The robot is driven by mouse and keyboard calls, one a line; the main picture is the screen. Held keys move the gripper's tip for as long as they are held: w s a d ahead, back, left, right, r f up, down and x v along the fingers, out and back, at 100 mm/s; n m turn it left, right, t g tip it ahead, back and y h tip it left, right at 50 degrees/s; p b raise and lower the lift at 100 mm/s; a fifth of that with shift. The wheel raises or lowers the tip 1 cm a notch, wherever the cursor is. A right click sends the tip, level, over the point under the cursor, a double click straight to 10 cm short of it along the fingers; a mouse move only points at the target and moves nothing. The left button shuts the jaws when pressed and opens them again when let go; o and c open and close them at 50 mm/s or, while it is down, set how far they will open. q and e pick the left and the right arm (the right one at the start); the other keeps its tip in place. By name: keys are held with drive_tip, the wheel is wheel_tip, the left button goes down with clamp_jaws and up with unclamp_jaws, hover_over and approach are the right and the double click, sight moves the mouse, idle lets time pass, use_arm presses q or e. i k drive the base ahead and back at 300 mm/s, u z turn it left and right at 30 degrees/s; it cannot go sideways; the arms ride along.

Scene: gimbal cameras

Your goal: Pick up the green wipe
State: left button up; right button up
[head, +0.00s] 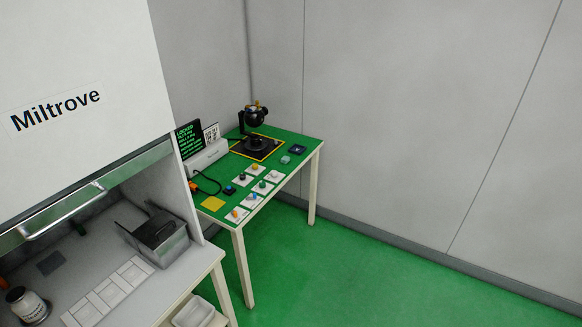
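I cannot make out a green wipe for certain. A small pale green item (286,160) lies on the green-topped table (288,142) near its right edge; it is too small to identify. A white card with a small dark green piece (263,185) lies among several cards on the same table. Neither of my grippers shows in the head view.
A gimbal-like black device (256,116) stands at the table's back, beside a black screen with green text (188,138). A yellow square (213,203) lies near the front. At left, a cabinet (90,60) overhangs a bench with a metal box (160,240). Green floor (330,275) is clear.

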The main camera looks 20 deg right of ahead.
sight(285, 159)
drive_tip(key=z, duration=0.6)
drive_tip(key=i, duration=0.7)
drive_tip(key=z, duration=0.65)
drive_tip(key=i, duration=0.75)
drive_tip(key=u, duration=0.45)
drive_tip(key=i, duration=0.75)
drive_tip(key=u, duration=0.65)
